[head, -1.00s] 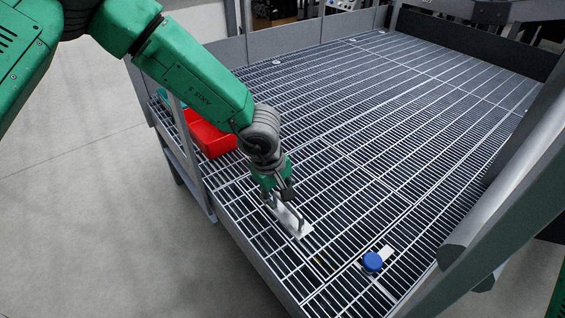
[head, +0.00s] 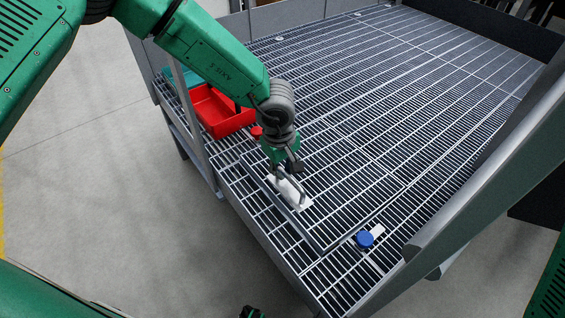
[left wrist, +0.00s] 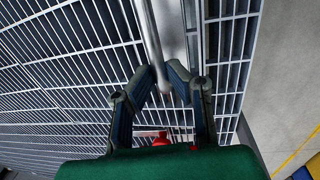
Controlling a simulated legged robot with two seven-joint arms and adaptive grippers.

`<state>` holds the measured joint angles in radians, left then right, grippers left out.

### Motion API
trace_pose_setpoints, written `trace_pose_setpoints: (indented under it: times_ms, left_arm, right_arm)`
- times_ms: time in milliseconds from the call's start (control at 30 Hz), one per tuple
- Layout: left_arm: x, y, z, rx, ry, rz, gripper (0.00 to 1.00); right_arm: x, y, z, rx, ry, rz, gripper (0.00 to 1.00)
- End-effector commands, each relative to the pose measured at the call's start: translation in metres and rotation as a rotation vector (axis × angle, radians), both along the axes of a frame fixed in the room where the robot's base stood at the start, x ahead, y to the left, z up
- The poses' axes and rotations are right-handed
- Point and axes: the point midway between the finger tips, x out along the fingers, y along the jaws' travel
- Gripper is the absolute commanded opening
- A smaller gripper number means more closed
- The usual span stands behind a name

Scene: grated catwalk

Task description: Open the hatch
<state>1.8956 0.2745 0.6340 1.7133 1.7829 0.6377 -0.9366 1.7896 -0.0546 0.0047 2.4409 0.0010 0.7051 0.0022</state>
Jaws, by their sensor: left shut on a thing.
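The hatch (head: 345,205) is a grated panel in the catwalk floor. A dark edge shows along its front sides, so it looks slightly raised, but the amount is hard to judge. A pale plate with a bar handle (head: 303,203) sits at its left side. My left gripper (head: 288,184) is shut on the handle from above. In the left wrist view the handle's grey bar (left wrist: 152,38) runs down between the fingertips (left wrist: 163,84). A blue knob (head: 364,239) stands beside a small pale plate near the front right corner.
A red bin (head: 222,112) stands on the grating behind my left gripper, with a small red knob (head: 256,131) beside it. A grey rail (head: 470,190) crosses the right side. The grating (head: 400,90) is clear toward the back.

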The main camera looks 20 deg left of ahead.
Motion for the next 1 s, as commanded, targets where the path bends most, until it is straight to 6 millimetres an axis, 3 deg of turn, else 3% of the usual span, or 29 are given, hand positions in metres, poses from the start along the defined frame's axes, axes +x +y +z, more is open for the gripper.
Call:
trace_pose_setpoints:
  times_ms: [33,100,400,667,1000]
  left_arm:
    - [0.001,-0.005,0.015,0.002,0.013,-0.001,0.0]
    - [0.003,-0.007,0.021,0.014,0.034,-0.001,0.0]
    - [0.013,-0.014,0.046,0.074,0.125,-0.001,0.0]
    - [0.027,-0.023,0.072,0.141,0.223,-0.001,0.0]
    - [0.051,-0.038,0.108,0.216,0.338,-0.003,0.0]
  right_arm:
    - [0.0,0.0,0.021,0.0,0.0,0.0,0.4]
    - [0.0,0.0,0.034,0.0,0.0,0.0,0.4]
    - [0.0,0.0,0.074,0.0,0.0,0.0,0.4]
    - [0.0,0.0,0.089,0.0,0.0,0.0,0.4]
    - [0.0,0.0,0.087,0.0,0.0,0.0,0.4]
